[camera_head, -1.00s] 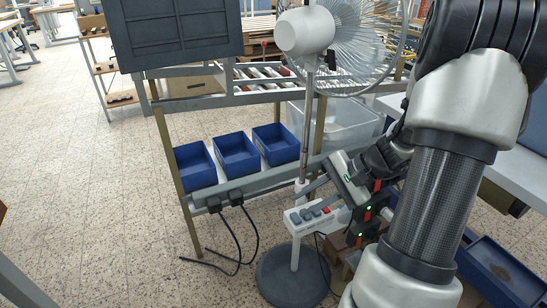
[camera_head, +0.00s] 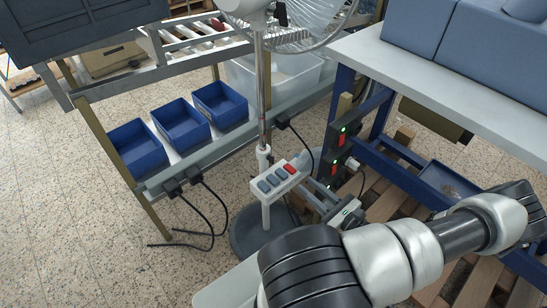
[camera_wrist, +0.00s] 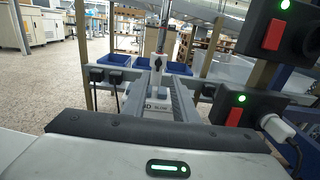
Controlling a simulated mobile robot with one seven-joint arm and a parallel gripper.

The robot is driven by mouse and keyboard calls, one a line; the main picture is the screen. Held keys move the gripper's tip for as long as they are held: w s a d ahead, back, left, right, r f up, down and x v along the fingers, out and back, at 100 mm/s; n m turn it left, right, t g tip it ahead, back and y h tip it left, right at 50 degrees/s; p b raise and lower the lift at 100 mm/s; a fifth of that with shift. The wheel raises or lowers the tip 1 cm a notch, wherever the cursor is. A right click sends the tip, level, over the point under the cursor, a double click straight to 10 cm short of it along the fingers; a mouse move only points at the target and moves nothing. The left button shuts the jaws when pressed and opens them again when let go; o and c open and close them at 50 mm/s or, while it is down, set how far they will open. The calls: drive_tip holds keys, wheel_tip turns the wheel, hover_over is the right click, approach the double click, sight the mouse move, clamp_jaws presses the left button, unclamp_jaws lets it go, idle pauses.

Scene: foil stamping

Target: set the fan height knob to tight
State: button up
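The standing fan (camera_head: 262,80) has a grey pole, a white lower column and a round base. Its white height collar (camera_head: 263,155) sits on the column above the button box (camera_head: 278,182). In the wrist view the collar shows with a small dark knob (camera_wrist: 158,62) facing me; whether it is tight or loose I cannot tell. My gripper (camera_head: 308,194) is low, right of the button box, pointing toward the column. In the wrist view my gripper (camera_wrist: 158,84) has its two fingers apart with nothing gripped; the knob appears beyond and above the fingertips.
Blue bins (camera_head: 180,124) stand on a rack behind the fan. Black plugs and cables (camera_head: 195,180) hang from its rail. Power boxes with red switches (camera_head: 338,138) and a workbench (camera_head: 420,80) stand close on the right. Floor at left is clear.

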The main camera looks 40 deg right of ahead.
sight(273, 158)
drive_tip(key=w, duration=0.5)
drive_tip(key=w+a+b, duration=0.1)
drive_tip(key=w, duration=0.4)
drive_tip(key=w+b, duration=0.1)
drive_tip(key=w, duration=0.5)
drive_tip(key=shift+a, duration=0.2)
clamp_jaws()
